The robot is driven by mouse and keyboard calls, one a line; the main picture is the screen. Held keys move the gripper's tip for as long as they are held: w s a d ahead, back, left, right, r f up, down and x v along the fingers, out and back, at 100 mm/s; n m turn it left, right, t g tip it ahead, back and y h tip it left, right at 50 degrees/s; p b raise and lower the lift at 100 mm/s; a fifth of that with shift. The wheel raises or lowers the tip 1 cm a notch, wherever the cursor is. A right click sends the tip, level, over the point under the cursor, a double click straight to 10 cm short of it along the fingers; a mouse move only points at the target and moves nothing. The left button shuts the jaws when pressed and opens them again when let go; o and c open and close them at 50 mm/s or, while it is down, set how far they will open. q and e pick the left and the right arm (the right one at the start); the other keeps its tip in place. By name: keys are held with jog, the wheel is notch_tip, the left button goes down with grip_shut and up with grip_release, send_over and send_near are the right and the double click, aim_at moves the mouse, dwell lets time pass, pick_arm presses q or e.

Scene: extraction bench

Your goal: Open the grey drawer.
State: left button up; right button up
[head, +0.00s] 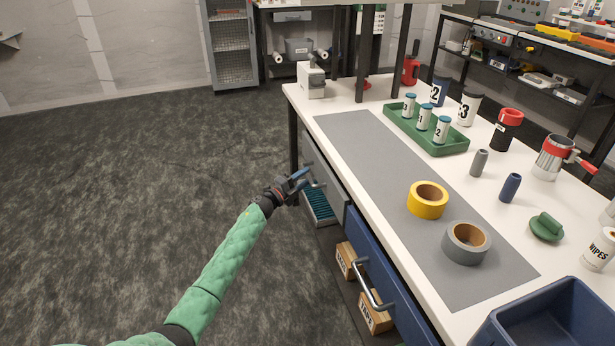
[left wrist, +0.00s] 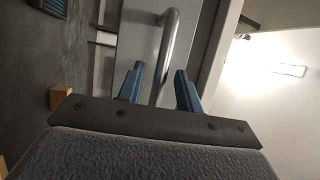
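The grey drawer (head: 334,190) is under the bench top, on the side facing the open floor, and its front looks about in line with the blue drawer beside it. Its metal bar handle (left wrist: 168,50) shows clearly in the left wrist view. My left gripper (head: 301,180) is at this handle in the head view. In the left wrist view its two blue fingers (left wrist: 160,87) are apart, with the end of the handle bar between them. I see a gap on the right side, so the fingers are not closed on the bar. My right gripper is in neither view.
The blue drawer (head: 385,275) with its own bar handle is nearer. A rack with teal contents (head: 318,206) and wooden boxes (head: 375,314) sit below. Tape rolls (head: 428,200) and a green tray (head: 428,138) stand on the bench. The floor to the left is clear.

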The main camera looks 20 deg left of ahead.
pick_arm(q)
jog(key=shift+x, duration=0.9)
grip_shut()
jog(key=s+a, duration=0.7)
jog(key=a, duration=0.3)
jog(key=s+a+p, duration=0.1)
jog(key=s+a, duration=0.6)
jog(key=a, duration=0.4)
jog(key=shift+s+a, duration=0.35)
